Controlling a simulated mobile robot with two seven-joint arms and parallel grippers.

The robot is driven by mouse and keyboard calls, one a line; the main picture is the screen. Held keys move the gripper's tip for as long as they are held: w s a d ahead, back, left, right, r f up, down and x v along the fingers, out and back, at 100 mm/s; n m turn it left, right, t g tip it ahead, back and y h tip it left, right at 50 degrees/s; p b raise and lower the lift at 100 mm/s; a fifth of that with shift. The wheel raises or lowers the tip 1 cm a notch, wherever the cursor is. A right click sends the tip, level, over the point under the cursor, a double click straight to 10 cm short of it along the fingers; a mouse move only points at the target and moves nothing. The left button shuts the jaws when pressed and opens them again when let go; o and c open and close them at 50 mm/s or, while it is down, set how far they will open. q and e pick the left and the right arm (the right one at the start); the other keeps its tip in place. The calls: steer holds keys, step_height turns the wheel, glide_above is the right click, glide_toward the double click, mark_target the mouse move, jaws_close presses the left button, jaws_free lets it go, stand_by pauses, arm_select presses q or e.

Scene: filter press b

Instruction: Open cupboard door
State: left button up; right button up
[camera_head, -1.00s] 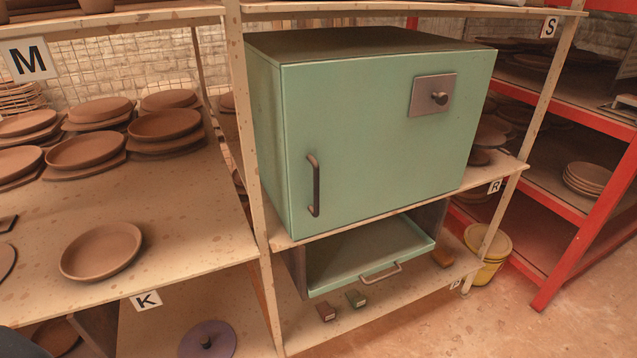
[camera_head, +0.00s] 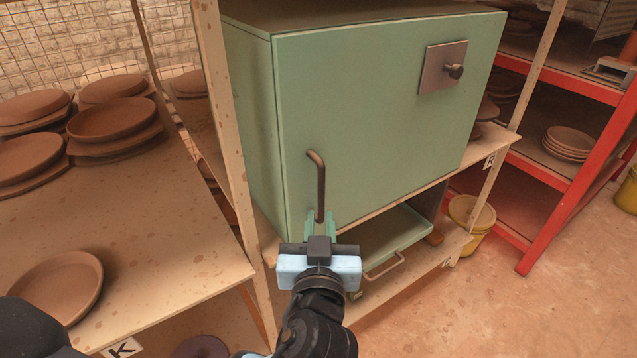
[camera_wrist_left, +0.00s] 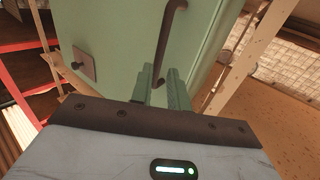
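The green cupboard door (camera_head: 380,130) is shut. Its dark upright bar handle (camera_head: 319,180) is near the door's left edge, and a metal plate with a round knob (camera_head: 454,71) is at its upper right. My left gripper (camera_head: 319,226) is at the lower end of the handle. In the left wrist view its two green fingers (camera_wrist_left: 164,88) stand apart, with the lower end of the handle (camera_wrist_left: 164,50) showing between them. I cannot tell whether either finger touches the handle. My right gripper is not in view.
A wooden shelf post (camera_head: 228,120) stands just left of the cupboard. A red rack (camera_head: 575,190) stands at right; floor is clear at lower right.

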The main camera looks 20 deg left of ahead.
mark_target(321, 194)
arm_select(q)
steer(key=x, duration=0.7)
steer(key=shift+w+r, duration=0.4)
jaws_close()
